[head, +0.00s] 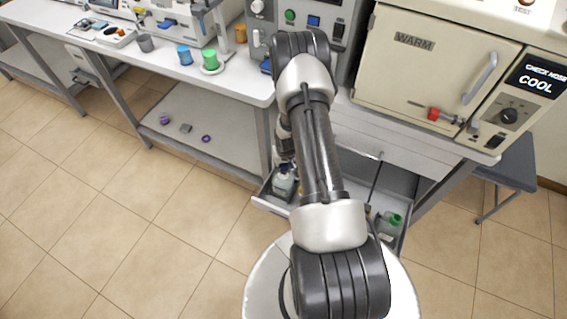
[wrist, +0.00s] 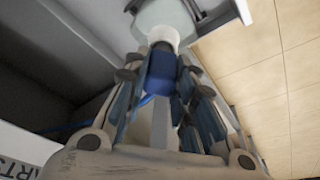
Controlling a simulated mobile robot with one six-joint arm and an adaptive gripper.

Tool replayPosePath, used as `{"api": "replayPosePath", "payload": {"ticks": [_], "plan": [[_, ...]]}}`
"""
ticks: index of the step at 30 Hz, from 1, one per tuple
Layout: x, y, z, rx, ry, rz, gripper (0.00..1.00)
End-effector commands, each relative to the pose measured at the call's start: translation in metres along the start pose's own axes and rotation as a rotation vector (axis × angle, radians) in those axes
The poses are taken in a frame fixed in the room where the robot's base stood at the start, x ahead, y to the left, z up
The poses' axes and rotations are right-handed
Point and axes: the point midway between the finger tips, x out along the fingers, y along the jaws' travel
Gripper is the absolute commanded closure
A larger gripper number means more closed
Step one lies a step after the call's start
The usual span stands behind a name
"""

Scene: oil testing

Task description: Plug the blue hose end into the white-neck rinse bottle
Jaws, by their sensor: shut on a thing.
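In the wrist view my gripper (wrist: 160,78) is shut on the blue hose end (wrist: 160,74), which sits between the two fingers. The white neck (wrist: 157,37) of the rinse bottle (wrist: 168,12) lies directly beyond it and in line with it. The blue end appears to meet the neck, but I cannot tell whether it is inserted or only close. In the head view the rinse bottle (head: 283,184) stands in the left part of the open drawer. My arm hides most of my gripper and the hose end there.
The open drawer (head: 264,201) also holds a green-capped bottle (head: 391,220) at its right. Above are the bench (head: 240,85) with blue and green cups and the cream WARM oven (head: 420,75). A grey stool (head: 507,165) stands at right. The floor at left is clear.

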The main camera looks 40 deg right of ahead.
Motion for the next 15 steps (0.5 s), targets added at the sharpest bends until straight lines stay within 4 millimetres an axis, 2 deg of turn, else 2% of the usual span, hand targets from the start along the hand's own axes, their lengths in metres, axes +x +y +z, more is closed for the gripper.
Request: {"api": "replayPosePath", "payload": {"ticks": [15], "plan": [[0.013, 0.0, 0.003, 0.0, 0.0, 0.0, 0.98]]}}
